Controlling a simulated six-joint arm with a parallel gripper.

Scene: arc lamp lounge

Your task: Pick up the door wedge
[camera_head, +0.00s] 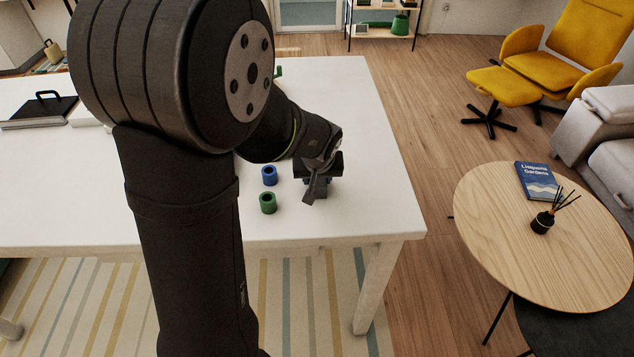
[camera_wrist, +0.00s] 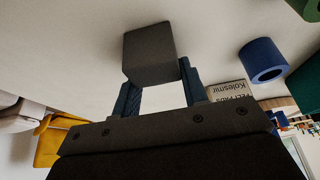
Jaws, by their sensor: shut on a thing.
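The door wedge is a dark grey block in the wrist view (camera_wrist: 150,52), held between the two blue-lined fingers of my gripper (camera_wrist: 157,88). In the head view the dark wedge (camera_head: 312,188) shows at my gripper (camera_head: 322,182), over the right part of the white table (camera_head: 345,110). My gripper is shut on the wedge. The wedge looks tilted in the head view; I cannot tell whether it touches the table. Part of it is hidden by the fingers.
A blue ring-shaped piece (camera_head: 269,175) and a green one (camera_head: 268,202) stand just left of my gripper. A black-handled dark item (camera_head: 45,108) lies at the table's far left. A round wooden table (camera_head: 500,220) stands apart at the right. The table's right end is clear.

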